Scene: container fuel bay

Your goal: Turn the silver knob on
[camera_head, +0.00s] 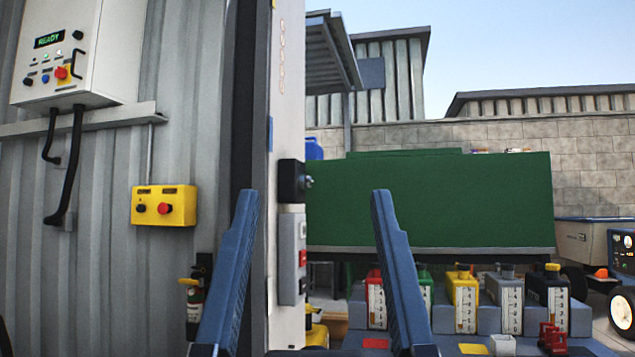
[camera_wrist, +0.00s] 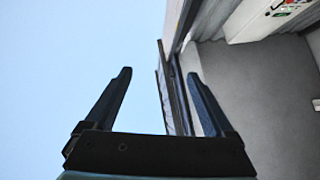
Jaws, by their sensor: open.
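A small silver knob (camera_head: 309,182) sticks out from the right side of a black box (camera_head: 292,180) on the edge of a white panel (camera_head: 287,120). In the head view my gripper (camera_head: 314,193) is open, with its two blue fingers pointing up. The black box and the knob appear between the fingertips, and nothing is held. I cannot tell the distance from the fingers to the knob. In the wrist view my gripper (camera_wrist: 159,75) is also open and empty, and I cannot make out the knob there.
A grey switch box (camera_head: 292,258) sits below the black box. A yellow button box (camera_head: 164,206) and a white control cabinet (camera_head: 80,50) are on the corrugated wall at left. Several coloured canisters (camera_head: 462,300) stand at lower right before a green board (camera_head: 440,205).

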